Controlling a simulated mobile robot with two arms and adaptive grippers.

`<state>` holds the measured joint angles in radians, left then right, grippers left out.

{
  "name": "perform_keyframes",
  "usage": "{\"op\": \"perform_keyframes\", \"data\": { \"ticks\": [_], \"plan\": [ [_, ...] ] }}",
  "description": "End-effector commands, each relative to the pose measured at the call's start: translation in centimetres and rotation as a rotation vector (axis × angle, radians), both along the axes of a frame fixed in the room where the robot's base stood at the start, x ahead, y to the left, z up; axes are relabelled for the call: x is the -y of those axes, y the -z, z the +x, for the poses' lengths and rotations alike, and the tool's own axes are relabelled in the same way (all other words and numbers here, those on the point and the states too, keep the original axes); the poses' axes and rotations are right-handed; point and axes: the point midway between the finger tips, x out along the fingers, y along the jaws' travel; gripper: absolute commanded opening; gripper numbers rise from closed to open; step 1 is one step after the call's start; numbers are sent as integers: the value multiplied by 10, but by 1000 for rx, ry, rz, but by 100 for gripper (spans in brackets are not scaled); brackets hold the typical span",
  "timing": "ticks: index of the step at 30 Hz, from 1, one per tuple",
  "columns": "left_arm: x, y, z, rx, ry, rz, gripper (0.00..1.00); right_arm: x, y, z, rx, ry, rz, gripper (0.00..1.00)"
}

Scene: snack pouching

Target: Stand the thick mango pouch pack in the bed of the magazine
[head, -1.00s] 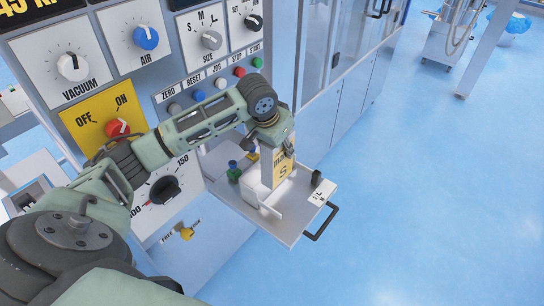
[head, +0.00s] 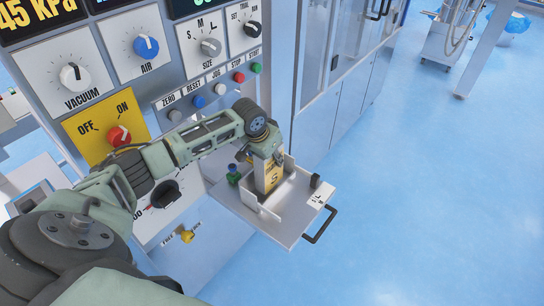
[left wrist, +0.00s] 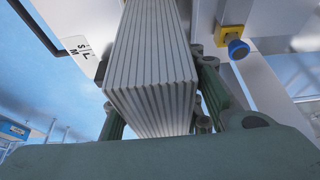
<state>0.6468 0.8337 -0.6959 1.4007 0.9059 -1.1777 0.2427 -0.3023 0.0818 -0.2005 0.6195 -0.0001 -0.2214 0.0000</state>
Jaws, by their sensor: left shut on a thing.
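The thick mango pouch pack (head: 271,178) is an upright block with a yellow label marked S. In the left wrist view it is a ribbed, pale grey stack (left wrist: 150,65) between the fingers. My left gripper (head: 268,154) is shut on its upper part from above. The magazine (head: 292,211) is a pale metal bed with low walls on the pulled-out drawer. The pack stands between these walls; its lower end is partly hidden, so I cannot tell whether it touches the bed floor. My right gripper is not in view.
The drawer (head: 278,236) has a black handle (head: 320,225) at its front. The control panel (head: 190,75) rises behind.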

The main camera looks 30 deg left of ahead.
Motion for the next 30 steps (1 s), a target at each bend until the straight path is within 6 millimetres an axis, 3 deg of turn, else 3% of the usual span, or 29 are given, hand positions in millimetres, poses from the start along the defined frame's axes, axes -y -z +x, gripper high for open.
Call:
{"op": "perform_keyframes", "data": {
  "ticks": [14,15,18,21,30],
  "plan": [
    [0,11,0,2,-1,0,9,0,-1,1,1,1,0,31],
    [0,12,0,0,-1,1,36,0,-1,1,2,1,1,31],
    [0,12,0,0,-1,1,45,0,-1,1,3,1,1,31],
    [0,11,0,0,-1,1,54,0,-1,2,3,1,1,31],
    [-1,11,0,0,-2,1,54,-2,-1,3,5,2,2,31]
  ]
}}
